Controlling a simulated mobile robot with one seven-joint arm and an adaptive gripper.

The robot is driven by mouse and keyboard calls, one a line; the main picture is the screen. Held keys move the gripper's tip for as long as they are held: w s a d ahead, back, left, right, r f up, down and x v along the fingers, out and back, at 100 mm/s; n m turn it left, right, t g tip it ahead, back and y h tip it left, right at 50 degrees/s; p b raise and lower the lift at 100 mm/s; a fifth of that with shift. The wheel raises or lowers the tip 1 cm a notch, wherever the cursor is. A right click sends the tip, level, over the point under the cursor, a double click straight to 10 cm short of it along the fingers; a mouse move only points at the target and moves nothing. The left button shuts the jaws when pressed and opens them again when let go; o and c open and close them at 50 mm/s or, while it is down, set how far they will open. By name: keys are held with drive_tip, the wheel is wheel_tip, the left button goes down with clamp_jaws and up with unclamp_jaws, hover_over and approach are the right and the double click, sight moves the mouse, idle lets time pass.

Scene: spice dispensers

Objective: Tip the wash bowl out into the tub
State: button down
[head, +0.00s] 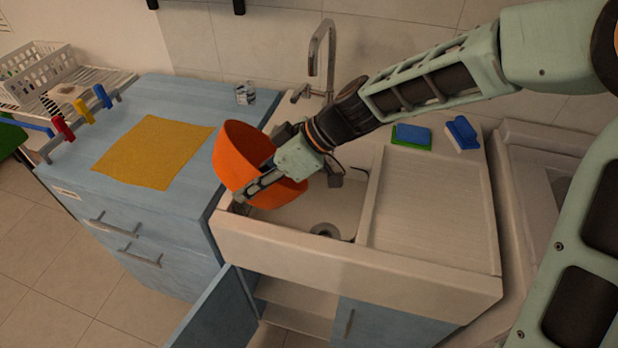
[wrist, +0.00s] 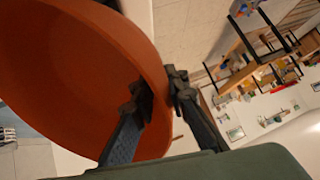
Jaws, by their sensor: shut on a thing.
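The wash bowl is a large orange bowl (head: 238,152). My gripper (head: 262,190) is shut on its rim and holds it tilted above the left part of the sink. In the wrist view the bowl (wrist: 75,75) fills the left side, and the fingers of my gripper (wrist: 160,100) pinch its wall. The bowl's contents cannot be made out. The tub is taken to be the sink basin (head: 335,205), with a round drain at its bottom; part of it is hidden by the bowl and gripper.
A tap (head: 322,60) stands behind the basin. A ribbed drainboard (head: 435,210) lies to the right, with a sponge (head: 411,134) and a blue brush (head: 462,132) behind it. A yellow cloth (head: 150,152) and a glass (head: 245,94) are on the blue counter. A cabinet door (head: 215,315) hangs open below.

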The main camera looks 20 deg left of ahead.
drive_tip(key=shift+s+a+f+t+h+b, duration=0.25)
drive_tip(key=shift+s+a+f+t+h, duration=0.4)
drive_tip(key=shift+s, duration=0.2)
drive_tip(key=shift+s+a+f+t+h+b, duration=0.25)
drive_tip(key=shift+s+a+f+t+h, duration=0.25)
drive_tip(key=shift+s+a+t, duration=0.25)
drive_tip(key=shift+s+a+f+n+t+h+b, duration=0.15)
drive_tip(key=shift+s+a+f+t+h+b, duration=0.4)
drive_tip(key=shift+b, duration=0.7)
drive_tip(key=shift+s+a+f+n+t+h+b, duration=0.1)
drive_tip(key=shift+s+a+f+t+h+b, duration=0.2)
drive_tip(key=shift+s+f+t+h+b, duration=0.65)
drive_tip(key=shift+s+a+f+n+t+h+b, duration=0.15)
drive_tip(key=shift+a+f+t+h+b, duration=0.3)
drive_tip(key=shift+b, duration=1.05)
